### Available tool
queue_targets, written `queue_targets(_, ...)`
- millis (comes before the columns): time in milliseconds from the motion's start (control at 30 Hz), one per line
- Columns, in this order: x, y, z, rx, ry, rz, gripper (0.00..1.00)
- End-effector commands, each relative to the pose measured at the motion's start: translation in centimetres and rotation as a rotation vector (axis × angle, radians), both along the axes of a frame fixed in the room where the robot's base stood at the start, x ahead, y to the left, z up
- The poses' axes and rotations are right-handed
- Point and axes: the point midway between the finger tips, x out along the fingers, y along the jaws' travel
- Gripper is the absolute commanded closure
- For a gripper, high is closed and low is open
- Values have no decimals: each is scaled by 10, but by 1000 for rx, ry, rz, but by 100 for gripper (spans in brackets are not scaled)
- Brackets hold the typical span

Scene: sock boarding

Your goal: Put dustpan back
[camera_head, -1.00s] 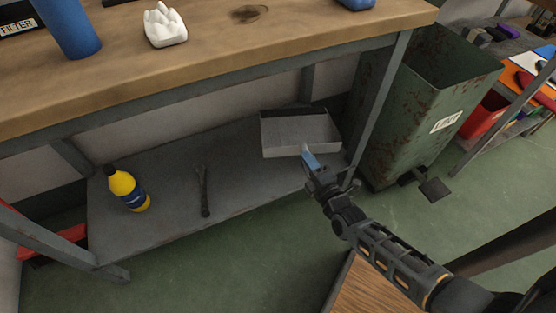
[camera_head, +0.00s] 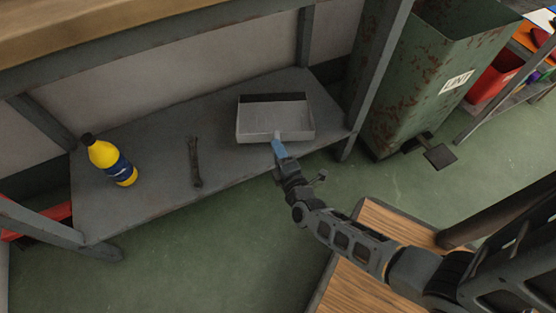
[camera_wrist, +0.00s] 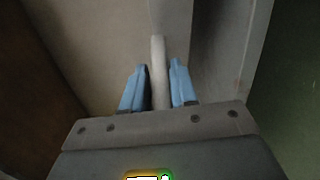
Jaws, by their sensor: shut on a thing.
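The dustpan (camera_head: 276,135) is a grey metal pan with raised walls. In the head view it is at the right part of the lower shelf (camera_head: 150,205), near the shelf's front edge. I cannot tell whether it rests on the shelf or is just above it. My gripper (camera_head: 278,147), with blue fingers, is shut on the dustpan's handle at the pan's front side. In the wrist view the pale handle (camera_wrist: 159,70) stands between the two blue fingertips (camera_wrist: 158,88).
On the shelf to the left are a dark slim tool (camera_head: 195,163) and a yellow bottle (camera_head: 112,163) with a blue label. A table leg (camera_head: 378,70) stands right of the dustpan, with a rusty green lint bin (camera_head: 425,85) beyond it. The workbench top (camera_head: 90,25) overhangs the shelf.

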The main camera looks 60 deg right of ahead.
Motion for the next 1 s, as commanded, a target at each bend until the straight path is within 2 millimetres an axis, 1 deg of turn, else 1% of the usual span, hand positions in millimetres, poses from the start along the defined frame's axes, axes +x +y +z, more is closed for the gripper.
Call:
queue_targets(133, 1, 1, -8, -1, 0, 0, 100)
queue_targets(300, 2, 1, -31, -1, 0, 2, 100)
queue_targets(400, 2, 1, -41, -2, -1, 1, 100)
queue_targets(667, 1, 1, -40, -1, -2, 0, 100)
queue_targets(800, 1, 1, -43, -2, -1, -1, 100)
queue_targets(833, 1, 1, -43, 0, 0, 0, 70)
queue_targets(1000, 1, 1, -43, 0, 0, 0, 54)
